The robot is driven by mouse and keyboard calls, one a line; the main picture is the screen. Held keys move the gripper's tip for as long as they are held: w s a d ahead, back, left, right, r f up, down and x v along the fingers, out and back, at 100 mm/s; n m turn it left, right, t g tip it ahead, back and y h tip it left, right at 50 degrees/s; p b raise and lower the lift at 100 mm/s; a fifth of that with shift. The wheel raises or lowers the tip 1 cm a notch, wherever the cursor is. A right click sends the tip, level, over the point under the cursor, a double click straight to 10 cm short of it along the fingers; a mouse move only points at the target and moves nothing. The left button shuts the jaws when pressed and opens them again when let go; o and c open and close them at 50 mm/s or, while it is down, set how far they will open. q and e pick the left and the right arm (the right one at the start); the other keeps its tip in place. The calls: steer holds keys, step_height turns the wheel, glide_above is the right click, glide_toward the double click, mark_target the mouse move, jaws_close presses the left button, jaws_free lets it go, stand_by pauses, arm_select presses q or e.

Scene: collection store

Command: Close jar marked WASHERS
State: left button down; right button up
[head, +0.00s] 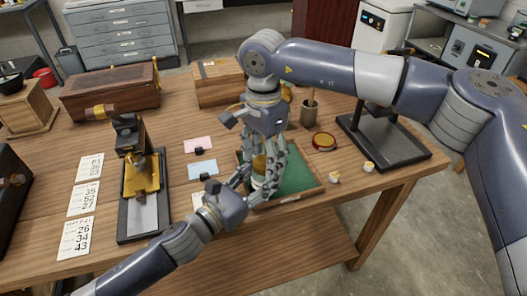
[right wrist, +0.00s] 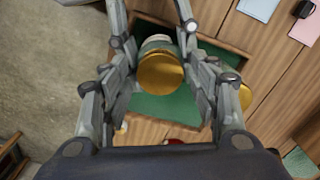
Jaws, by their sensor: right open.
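A jar (head: 259,182) with a pale body and a gold lid (head: 260,163) stands in the green-lined tray (head: 297,175); its marking is not readable. My left gripper (head: 255,187) comes in low from the left, with its fingers around the jar's lower part. My right gripper (head: 265,165) points down from above, open, with its fingers on either side of the lid. In the right wrist view the round gold lid (right wrist: 161,70) lies between the spread fingers, with the pale jar (right wrist: 157,43) partly hidden behind it. I cannot tell whether the lid is seated fully.
A red-and-gold round item (head: 324,141) lies right of the tray. Two small pale-and-gold items (head: 334,178) (head: 368,167) sit near the table edge. A black stand (head: 385,140) is at right, a brass-and-black device (head: 140,175) at left. Cards (head: 198,145) lie between.

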steer(key=shift+c, duration=0.2)
steer(key=c, duration=1.1)
steer(key=m, duration=0.4)
steer(key=shift+m, duration=0.3)
steer(key=m, duration=0.4)
steer(key=shift+m, duration=0.4)
steer(key=m, duration=0.4)
steer(key=shift+m, duration=0.4)
steer(key=m, duration=0.3)
steer(key=shift+m, duration=0.3)
steer(key=o, duration=1.3)
steer(key=shift+c, duration=0.2)
